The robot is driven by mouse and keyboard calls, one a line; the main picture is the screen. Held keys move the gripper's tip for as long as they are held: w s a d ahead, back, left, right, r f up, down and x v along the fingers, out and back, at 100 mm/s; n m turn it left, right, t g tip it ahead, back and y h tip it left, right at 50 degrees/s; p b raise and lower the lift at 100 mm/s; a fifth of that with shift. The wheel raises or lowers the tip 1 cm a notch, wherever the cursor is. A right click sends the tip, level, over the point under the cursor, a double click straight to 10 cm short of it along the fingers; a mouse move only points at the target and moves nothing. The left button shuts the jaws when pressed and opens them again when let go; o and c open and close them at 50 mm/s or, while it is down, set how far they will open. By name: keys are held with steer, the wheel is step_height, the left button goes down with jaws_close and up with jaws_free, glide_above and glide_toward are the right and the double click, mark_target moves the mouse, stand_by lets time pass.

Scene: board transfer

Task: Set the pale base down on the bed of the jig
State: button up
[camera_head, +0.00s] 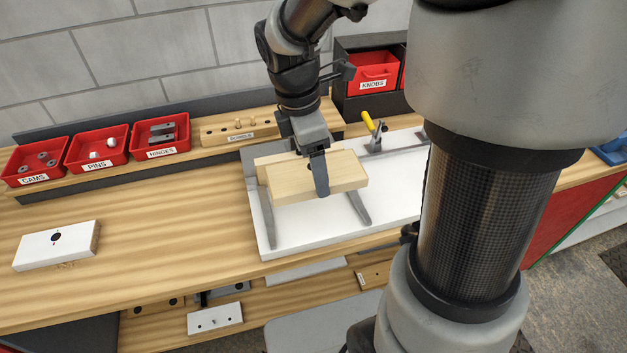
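The pale base (345,176) is a light wooden board held level over the jig. The jig has a white bed (300,233), with grey rails (267,217) at the left and right (358,206). A clamp with a yellow handle (368,122) stands at its back right. My gripper (318,172) comes down from above with one dark finger across the board's near face. The other finger is hidden behind the board. The gripper looks shut on the pale base. I cannot tell whether the board's underside touches the rails or hangs just above them.
Red bins of cams (36,162), pins (97,148) and hinges (160,136) line the back left, beside a dowel block (238,128). A red knobs bin (373,71) is behind the jig. A white block (57,246) lies left; the bench between is clear.

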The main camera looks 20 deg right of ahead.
mark_target(309, 174)
step_height(309, 174, down, 10)
steer(key=shift+r+b, duration=0.15)
steer(key=shift+b, duration=0.5)
steer(key=shift+f+b, duration=0.35)
steer(key=shift+f, duration=0.3)
steer(key=o, duration=1.3)
steer(key=r, duration=0.4)
steer(key=a+r+p, duration=0.1)
steer(key=r, duration=0.3)
steer(key=r+p, duration=0.1)
steer(key=r, duration=0.3)
steer(key=shift+a+r, duration=0.35)
steer(key=shift+a, duration=0.05)
steer(key=shift+s+r, duration=0.1)
steer(key=shift+r, duration=0.3)
steer(key=s+r+m+t, duration=0.2)
steer(key=s+r+m, duration=0.1)
steer(key=m, duration=0.3)
steer(key=s+d+r+m+t+y, duration=0.1)
steer(key=s+r+m, duration=0.2)
steer(key=m, duration=0.3)
steer(key=s+r+m+t, duration=0.2)
steer(key=s+r+m, duration=0.1)
steer(key=s+m, duration=0.2)
steer(key=shift+s+d+r+m+t+y, duration=0.3)
steer(key=shift+d+m+y, duration=0.1)
steer(key=shift+m, duration=0.1)
